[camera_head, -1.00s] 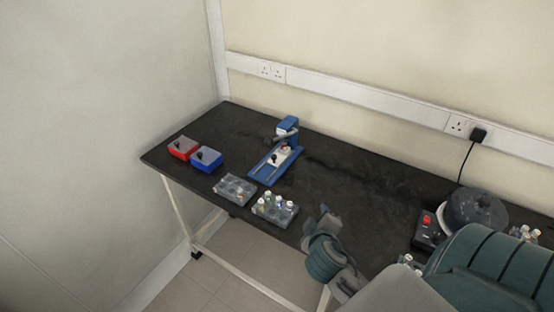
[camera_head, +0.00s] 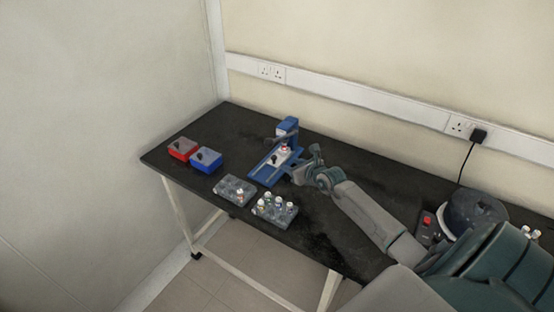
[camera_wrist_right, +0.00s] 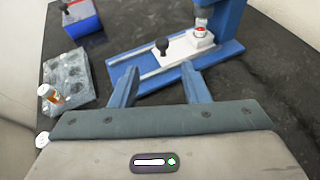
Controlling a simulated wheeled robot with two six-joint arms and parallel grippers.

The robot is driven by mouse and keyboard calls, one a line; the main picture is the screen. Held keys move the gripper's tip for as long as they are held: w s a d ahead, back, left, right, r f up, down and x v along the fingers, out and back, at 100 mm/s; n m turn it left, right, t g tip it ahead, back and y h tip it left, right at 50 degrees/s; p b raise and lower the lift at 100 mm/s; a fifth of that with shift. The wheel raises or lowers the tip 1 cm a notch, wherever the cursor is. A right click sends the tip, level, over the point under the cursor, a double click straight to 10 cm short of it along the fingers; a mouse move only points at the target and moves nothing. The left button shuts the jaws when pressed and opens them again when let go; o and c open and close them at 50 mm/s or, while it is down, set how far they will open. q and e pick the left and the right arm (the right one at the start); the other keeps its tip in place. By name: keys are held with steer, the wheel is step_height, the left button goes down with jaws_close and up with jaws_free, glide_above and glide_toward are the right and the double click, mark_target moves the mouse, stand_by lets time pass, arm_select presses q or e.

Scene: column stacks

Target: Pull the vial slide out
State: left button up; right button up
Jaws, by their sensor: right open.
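The blue capping device (camera_head: 288,128) stands on the black table, with a rail base and an upright post. Its white vial slide (camera_wrist_right: 178,48) has a black knob (camera_wrist_right: 162,46) and carries a vial with a red-marked white cap (camera_wrist_right: 199,31). The slide sits on the rails, with the vial end by the post; it also shows in the head view (camera_head: 279,159). My right gripper (camera_wrist_right: 158,82) is open and empty. Its two fingers point toward the device's near edge, short of the knob. In the head view it is right beside the device (camera_head: 304,168). My left gripper is out of view.
Two vial racks stand at the table's front edge, one emptier (camera_head: 232,187) and one with several vials (camera_head: 274,211). A red box (camera_head: 182,149) and a blue box (camera_head: 206,160) are at the left. A round dark machine (camera_head: 476,213) stands at the right.

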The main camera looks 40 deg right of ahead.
mark_target(275, 158)
steer(key=shift+w+d+f, duration=0.15)
steer(key=shift+w+d, duration=0.05)
steer(key=b+x, duration=0.2)
steer(key=x, duration=0.8)
steer(key=shift+w+f, duration=0.1)
steer(key=shift+w, duration=0.05)
steer(key=shift+a, duration=0.1)
jaws_close()
